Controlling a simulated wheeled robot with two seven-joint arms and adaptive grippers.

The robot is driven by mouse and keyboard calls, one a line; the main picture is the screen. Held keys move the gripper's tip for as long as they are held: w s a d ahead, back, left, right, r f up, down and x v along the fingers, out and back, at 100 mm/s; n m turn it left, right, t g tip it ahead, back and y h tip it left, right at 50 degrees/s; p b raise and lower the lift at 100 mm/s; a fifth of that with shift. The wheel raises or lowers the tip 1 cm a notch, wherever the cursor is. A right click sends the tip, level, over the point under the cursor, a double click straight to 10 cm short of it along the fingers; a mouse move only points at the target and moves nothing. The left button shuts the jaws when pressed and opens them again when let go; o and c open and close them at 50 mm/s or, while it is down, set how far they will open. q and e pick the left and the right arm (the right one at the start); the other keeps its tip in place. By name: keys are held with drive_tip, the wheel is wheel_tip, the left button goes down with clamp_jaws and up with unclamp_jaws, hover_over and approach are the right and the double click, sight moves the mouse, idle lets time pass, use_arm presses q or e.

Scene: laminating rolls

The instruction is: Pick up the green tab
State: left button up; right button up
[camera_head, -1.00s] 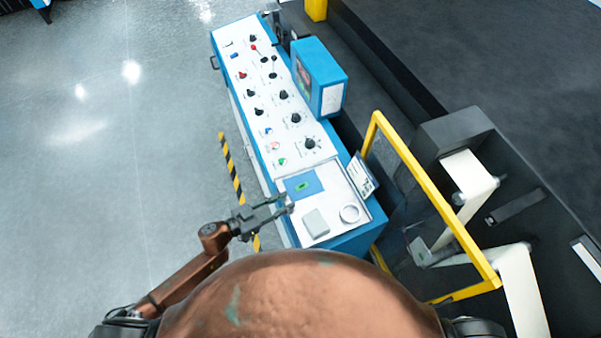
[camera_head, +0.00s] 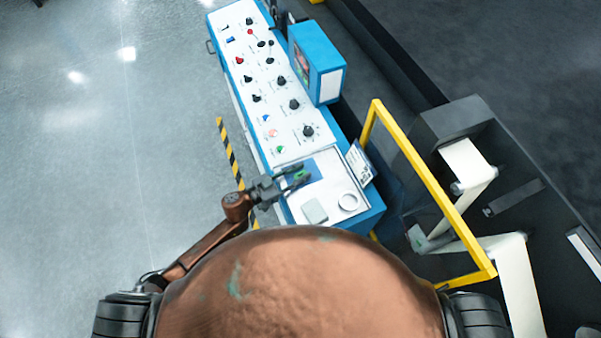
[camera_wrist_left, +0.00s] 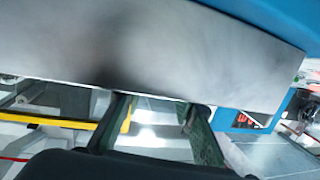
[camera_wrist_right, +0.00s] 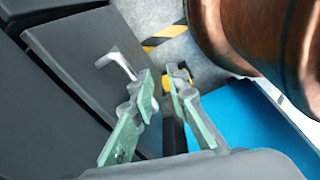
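The green tab (camera_head: 301,175) is a small green patch on the blue pad (camera_head: 317,173) on the console top. It is partly hidden by my left gripper (camera_head: 301,177), whose fingertips are over the pad, one on each side of the tab. Whether they touch it is too small to tell. In the left wrist view the two greenish fingers of the left gripper (camera_wrist_left: 160,108) are well apart, and I cannot make out the tab there. My right gripper (camera_wrist_right: 163,82) shows only in its wrist view, with its fingers apart and nothing between them.
The white console (camera_head: 266,95) carries several knobs and buttons. A grey block (camera_head: 314,211) and a white ring (camera_head: 348,201) are near the pad. A blue box (camera_head: 316,62) stands farther back. A yellow frame (camera_head: 424,180) is at the right. Open floor lies left.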

use_arm(q)
drive_tip(key=c, duration=0.5)
idle(0.3)
